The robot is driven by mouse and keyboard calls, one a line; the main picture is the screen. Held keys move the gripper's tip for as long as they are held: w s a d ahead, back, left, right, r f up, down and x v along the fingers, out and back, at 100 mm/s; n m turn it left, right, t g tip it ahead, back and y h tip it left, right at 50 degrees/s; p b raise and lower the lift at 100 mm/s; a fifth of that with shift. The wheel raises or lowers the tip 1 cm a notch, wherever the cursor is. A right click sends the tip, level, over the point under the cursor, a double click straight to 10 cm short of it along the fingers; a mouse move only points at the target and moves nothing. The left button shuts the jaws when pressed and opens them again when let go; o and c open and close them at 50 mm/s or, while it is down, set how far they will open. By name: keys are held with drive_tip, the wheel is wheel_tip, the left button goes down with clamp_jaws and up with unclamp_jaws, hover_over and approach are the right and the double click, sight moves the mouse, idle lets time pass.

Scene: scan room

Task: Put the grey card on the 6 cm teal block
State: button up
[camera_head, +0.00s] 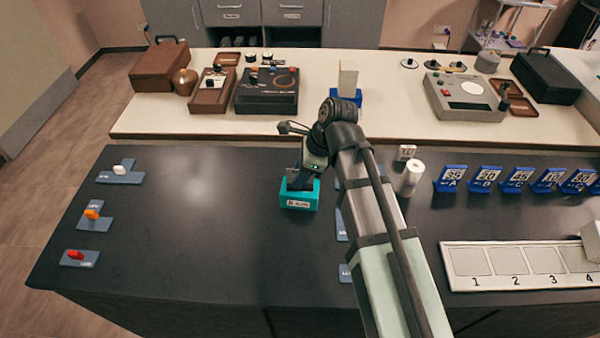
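The teal block (307,197) stands on the dark table, left of my arm, with a small white label on its front. My gripper (299,182) points down right at the top of the block. Its dark fingers cover part of the block's top, and I cannot tell whether they touch it. A dark grey patch shows between the gripper and the block's top; I cannot tell whether it is the grey card or the fingers. No grey card is clearly visible elsewhere. Whether the fingers are open or shut is hidden at this angle.
Blue-grey plates with white, orange and red (75,254) switches lie at left. Blue numbered stands (450,180) line the right, behind a white tray (449,265) with numbered squares. A white cylinder (411,179) stands right of my arm. The table's left middle is clear.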

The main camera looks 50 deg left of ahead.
drive_tip(key=v, duration=1.2)
drive_tip(key=shift+r, duration=0.15)
idle(0.3)
